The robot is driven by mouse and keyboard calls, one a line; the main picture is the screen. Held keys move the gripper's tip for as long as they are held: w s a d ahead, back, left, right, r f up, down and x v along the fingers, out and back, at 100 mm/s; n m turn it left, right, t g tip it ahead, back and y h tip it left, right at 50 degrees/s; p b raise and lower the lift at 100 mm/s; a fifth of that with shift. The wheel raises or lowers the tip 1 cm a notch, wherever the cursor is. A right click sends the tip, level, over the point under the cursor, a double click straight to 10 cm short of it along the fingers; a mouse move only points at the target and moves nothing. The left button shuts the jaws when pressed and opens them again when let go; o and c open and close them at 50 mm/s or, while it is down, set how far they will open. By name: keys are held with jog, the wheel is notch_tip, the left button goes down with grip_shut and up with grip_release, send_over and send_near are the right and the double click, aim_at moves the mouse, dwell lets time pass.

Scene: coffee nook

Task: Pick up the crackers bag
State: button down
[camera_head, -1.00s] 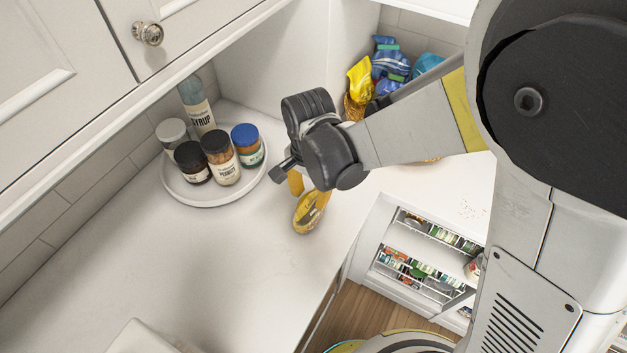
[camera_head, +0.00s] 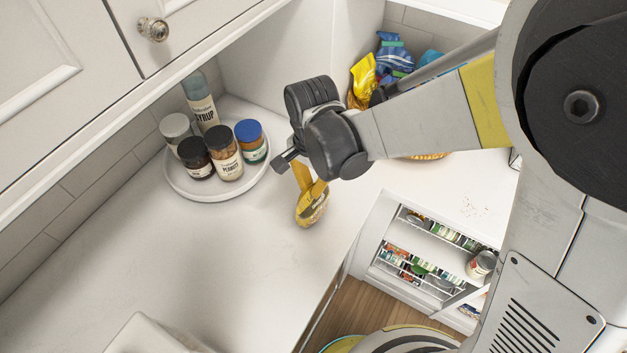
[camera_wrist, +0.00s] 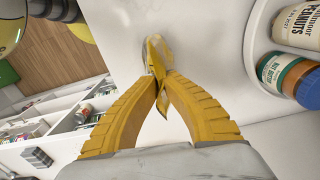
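The crackers bag appears as a small yellow packet (camera_head: 312,208) below my gripper, in front of the round tray and to its right; its label is too small to read. My gripper (camera_head: 305,185) points down with its yellow fingers at the bag's top. In the wrist view the fingers (camera_wrist: 162,84) come together on the crumpled yellow bag (camera_wrist: 155,52), pinching its upper part. The bag hangs or stands upright, slightly tilted; I cannot tell whether its bottom touches the white counter (camera_head: 250,260).
A round white tray (camera_head: 212,194) holds several jars and a syrup bottle (camera_head: 202,108) at left. Other snack bags (camera_head: 390,62) stand in the back corner behind my arm. An open compartment with cans (camera_head: 430,250) lies below the counter's edge. The front-left counter is mostly clear.

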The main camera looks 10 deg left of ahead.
jog(key=r, duration=0.1)
jog(key=d+r, duration=0.1)
jog(key=r, duration=0.1)
jog(key=shift+w+d+r+p, duration=0.15)
jog(key=shift+p, duration=0.2)
jog(key=w+d+r+p, duration=0.1)
jog(key=w+d+r, duration=0.2)
jog(key=d+r, duration=0.3)
jog(key=d, duration=0.4)
